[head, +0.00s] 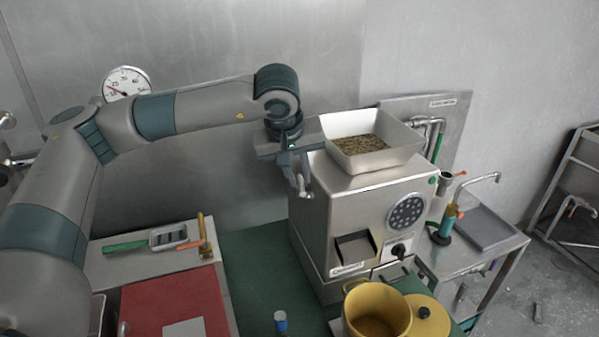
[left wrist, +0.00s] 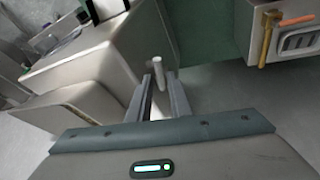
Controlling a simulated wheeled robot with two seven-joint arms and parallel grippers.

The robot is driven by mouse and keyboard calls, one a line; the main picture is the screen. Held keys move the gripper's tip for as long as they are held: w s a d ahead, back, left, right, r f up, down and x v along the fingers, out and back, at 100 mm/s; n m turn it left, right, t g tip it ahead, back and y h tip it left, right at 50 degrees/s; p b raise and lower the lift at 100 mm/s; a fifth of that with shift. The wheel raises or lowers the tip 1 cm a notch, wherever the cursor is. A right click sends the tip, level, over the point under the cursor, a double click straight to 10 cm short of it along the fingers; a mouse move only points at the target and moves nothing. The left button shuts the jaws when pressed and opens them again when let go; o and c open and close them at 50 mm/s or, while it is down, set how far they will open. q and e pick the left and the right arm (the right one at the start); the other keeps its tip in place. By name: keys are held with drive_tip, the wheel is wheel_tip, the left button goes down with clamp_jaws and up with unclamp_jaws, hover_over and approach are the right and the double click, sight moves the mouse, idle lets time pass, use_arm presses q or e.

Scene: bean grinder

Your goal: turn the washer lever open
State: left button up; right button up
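My left gripper (head: 301,190) is at the left side wall of the steel bean grinder (head: 340,220), below its hopper. In the left wrist view its two fingers (left wrist: 159,82) stand apart, so it is open. A short pale rod (left wrist: 157,68) on the grinder side shows between and just beyond the fingertips; I cannot tell whether it touches them. At the right, a small orange lever (head: 461,173) sits by a grey cup-shaped fitting near the sink; I cannot tell whether it is the washer lever. My right gripper is not in view.
A hopper of beans (head: 372,150) tops the grinder. A yellow pot (head: 376,312) stands in front of it. A steel sink table (head: 482,228) with a tap is to the right. A brush, a small tray and a hammer (head: 204,235) lie on the left counter.

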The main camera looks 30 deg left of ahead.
sight(302, 187)
use_arm(q)
drive_tip(key=shift+x, duration=1.05)
drive_tip(key=shift+c, duration=0.4)
clamp_jaws()
